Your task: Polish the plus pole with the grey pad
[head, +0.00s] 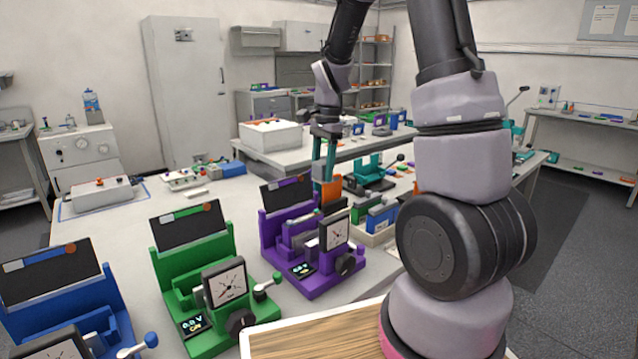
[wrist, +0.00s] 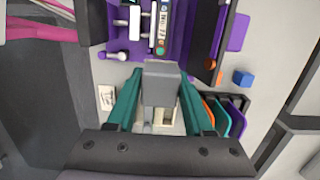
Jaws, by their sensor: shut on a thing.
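My gripper (wrist: 160,100) has teal fingers and is shut on a grey block (wrist: 161,82), which looks like the grey pad. In the head view my gripper (head: 324,178) hangs behind the purple cycler (head: 312,281), pointing down. In the wrist view the purple cycler (wrist: 181,38) lies just beyond the grey block, with a labelled battery-like piece (wrist: 162,22) and a white-ended clamp in it. The grey block appears apart from that piece, but the height between them is hard to judge. I cannot make out the plus pole clearly.
A green cycler (head: 205,295) and a blue cycler (head: 70,310) stand to the left. A rack with coloured upright pieces (wrist: 223,118) is right of my gripper in the wrist view. A small blue cube (wrist: 243,78) lies nearby. A wood-topped surface (head: 310,338) is in front.

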